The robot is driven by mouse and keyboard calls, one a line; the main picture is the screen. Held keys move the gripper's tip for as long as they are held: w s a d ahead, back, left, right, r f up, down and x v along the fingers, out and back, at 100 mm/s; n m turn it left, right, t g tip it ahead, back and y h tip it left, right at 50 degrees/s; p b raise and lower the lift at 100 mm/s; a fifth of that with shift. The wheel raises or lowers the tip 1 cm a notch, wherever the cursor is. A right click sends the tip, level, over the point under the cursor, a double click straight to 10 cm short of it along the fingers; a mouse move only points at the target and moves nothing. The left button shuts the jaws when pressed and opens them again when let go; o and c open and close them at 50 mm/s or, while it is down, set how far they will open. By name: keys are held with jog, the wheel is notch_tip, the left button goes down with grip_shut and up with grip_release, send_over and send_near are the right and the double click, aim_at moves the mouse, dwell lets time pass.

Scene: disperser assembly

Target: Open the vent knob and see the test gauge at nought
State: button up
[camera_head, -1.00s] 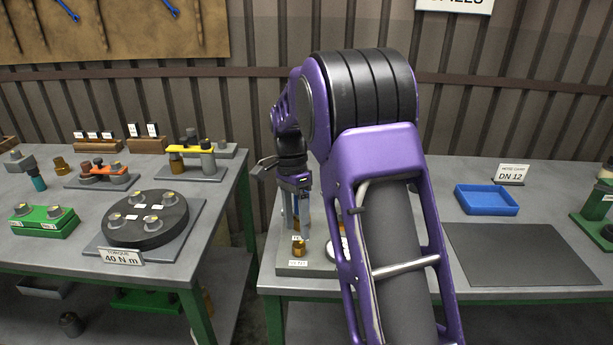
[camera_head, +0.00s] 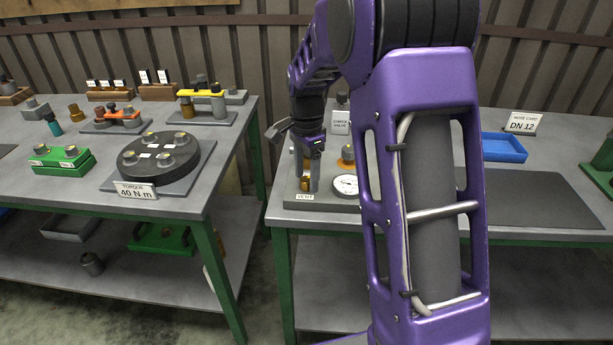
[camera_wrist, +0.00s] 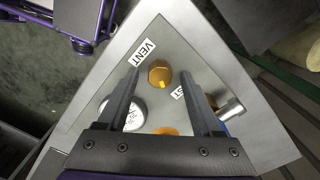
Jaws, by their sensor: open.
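The brass vent knob (camera_wrist: 159,74) has a yellow mark and sits beside the VENT label (camera_wrist: 141,53) on a grey plate. It also shows low at the bench front in the head view (camera_head: 304,184). My gripper (camera_wrist: 159,72) is open, with a finger on each side of the knob and gaps to both. In the head view my gripper (camera_head: 307,182) points down at the knob. The white test gauge (camera_head: 346,184) lies to the right on the plate. In the wrist view the gauge (camera_wrist: 133,117) is partly hidden by a finger. Its needle is too small to read.
A second orange knob (camera_wrist: 165,131) and a silver fitting (camera_wrist: 232,108) are on the same plate. A CHECK VALVE card (camera_head: 341,122) stands behind. A blue tray (camera_head: 503,147) and dark mat (camera_head: 525,197) are to the right. My arm hides part of the bench.

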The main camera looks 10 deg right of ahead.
jog(key=shift+f, duration=0.1)
grip_shut()
dwell(0.3)
jog(key=shift+n, duration=0.3)
jog(key=n+p, duration=0.2)
jog(key=n, duration=0.2)
jog(key=n+p, duration=0.2)
jog(key=n, duration=0.4)
jog(key=shift+n, duration=0.4)
jog(key=n+p, duration=0.2)
jog(key=n, duration=0.3)
jog(key=shift+w, duration=0.1)
jog(key=shift+n+p, duration=0.7)
jog(key=shift+n, duration=2)
